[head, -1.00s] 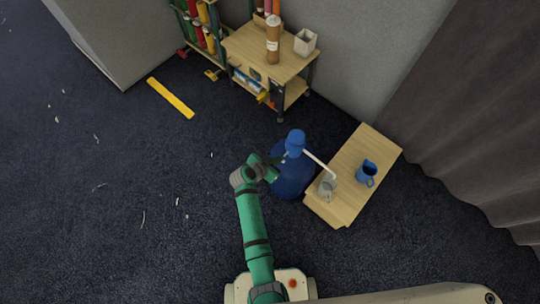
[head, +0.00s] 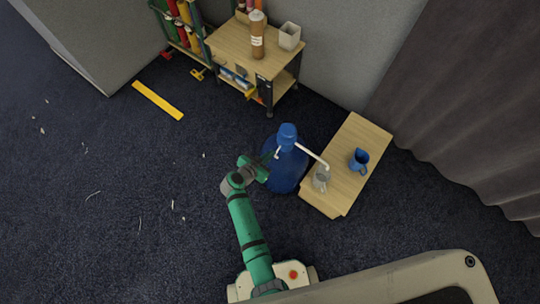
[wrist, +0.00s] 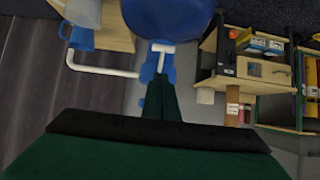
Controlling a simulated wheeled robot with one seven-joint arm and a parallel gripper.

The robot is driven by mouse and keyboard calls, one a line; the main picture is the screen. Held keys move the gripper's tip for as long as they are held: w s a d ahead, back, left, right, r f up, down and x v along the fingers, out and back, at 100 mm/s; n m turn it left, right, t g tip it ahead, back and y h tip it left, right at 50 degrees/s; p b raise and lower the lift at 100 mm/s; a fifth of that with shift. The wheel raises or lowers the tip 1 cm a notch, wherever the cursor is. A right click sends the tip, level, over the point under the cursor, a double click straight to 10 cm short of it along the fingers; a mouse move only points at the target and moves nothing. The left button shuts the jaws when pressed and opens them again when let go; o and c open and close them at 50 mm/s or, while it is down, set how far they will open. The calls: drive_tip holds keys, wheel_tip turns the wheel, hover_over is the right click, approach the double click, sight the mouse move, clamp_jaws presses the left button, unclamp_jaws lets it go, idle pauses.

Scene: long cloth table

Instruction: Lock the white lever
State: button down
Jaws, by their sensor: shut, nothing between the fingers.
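A large blue water bottle (head: 286,173) stands on the floor beside a low wooden table, with a blue pump head (head: 287,136) on top. A white spout (head: 313,154) runs right from the pump over the table. The small white lever (head: 277,153) shows at the pump's near left side; in the wrist view the white lever (wrist: 161,48) is a T shape just beyond my fingertips. My gripper (head: 268,158) is left of the pump, close to the lever. In the wrist view my gripper (wrist: 161,82) is shut and empty; I cannot tell whether it touches the lever.
The low table (head: 351,137) holds a clear pitcher (head: 321,179) under the spout end and a blue mug (head: 359,160). A wooden cart (head: 277,60) with bottles stands behind. A yellow strip (head: 158,100) lies on the floor. The carpet at left is open.

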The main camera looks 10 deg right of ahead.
drive_tip(key=shift+r, duration=0.2)
drive_tip(key=s+a, duration=0.7)
drive_tip(key=a, duration=0.1)
drive_tip(key=shift+s+a, duration=0.3)
drive_tip(key=shift+a, duration=0.1)
drive_tip(key=shift+f, duration=0.1)
idle(0.4)
